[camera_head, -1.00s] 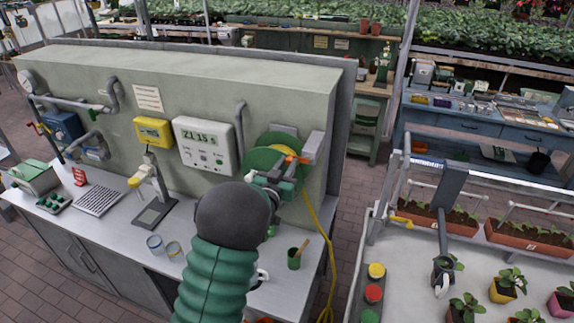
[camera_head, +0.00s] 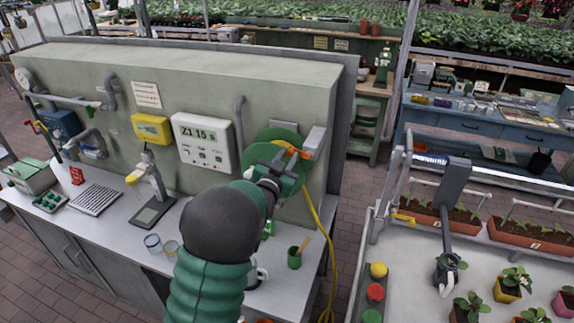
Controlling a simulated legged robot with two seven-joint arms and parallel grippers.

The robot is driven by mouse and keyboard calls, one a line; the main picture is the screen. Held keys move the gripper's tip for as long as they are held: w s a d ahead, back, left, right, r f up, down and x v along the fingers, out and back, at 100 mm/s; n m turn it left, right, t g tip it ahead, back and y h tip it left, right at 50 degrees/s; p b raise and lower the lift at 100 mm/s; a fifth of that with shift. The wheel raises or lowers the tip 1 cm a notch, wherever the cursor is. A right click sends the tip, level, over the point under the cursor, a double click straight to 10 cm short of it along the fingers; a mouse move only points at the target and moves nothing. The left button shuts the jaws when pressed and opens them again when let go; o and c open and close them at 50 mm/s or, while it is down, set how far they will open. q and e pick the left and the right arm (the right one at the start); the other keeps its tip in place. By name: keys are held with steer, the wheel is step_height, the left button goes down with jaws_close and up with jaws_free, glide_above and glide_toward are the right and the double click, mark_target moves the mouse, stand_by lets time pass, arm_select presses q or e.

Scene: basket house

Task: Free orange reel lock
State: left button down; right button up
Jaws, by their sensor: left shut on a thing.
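The green hose reel (camera_head: 262,152) is mounted on the right end of the pale green wall panel. Its orange lock (camera_head: 293,150) shows at the upper right of the reel, next to a grey bracket (camera_head: 316,142). My left gripper (camera_head: 287,162) reaches in from below and is shut on the orange lock; its fingertips are partly hidden by the wrist. A yellow hose (camera_head: 317,212) hangs from the reel down past the counter's edge. My right gripper is not in view.
A control box (camera_head: 204,141) is on the wall left of the reel. A bench with potted plants (camera_head: 400,280) stands to the right.

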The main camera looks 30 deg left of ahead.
arm_select(q)
steer(key=m+b, duration=0.2)
steer(key=d+r+m+b, duration=0.1)
steer(key=m+b, duration=0.1)
steer(key=r+m+b, duration=0.1)
steer(key=m+b, duration=0.1)
steer(key=b, duration=0.1)
steer(key=shift+w+d, duration=0.2)
steer(key=shift+d, duration=0.05)
steer(key=shift+w+d+r+m+b, duration=0.2)
steer(key=shift+d+m+b, duration=0.4)
steer(key=shift+m+b, duration=1.2)
steer(key=shift+w+d+r+m+b, duration=0.1)
steer(key=shift+d+r+m+b, duration=0.3)
steer(key=shift+m+b, duration=1.35)
steer(key=shift+w+d+r+m+b, duration=0.1)
steer(key=shift+d+m+b, duration=0.8)
steer(key=shift+b, duration=1.65)
steer(key=shift+a+f+m, duration=0.1)
steer(key=shift+m, duration=0.15)
steer(key=c, duration=1.5)
jaws_free()
steer(key=shift+o, duration=1.2)
steer(key=shift+d, duration=0.2)
steer(key=shift+r, duration=0.2)
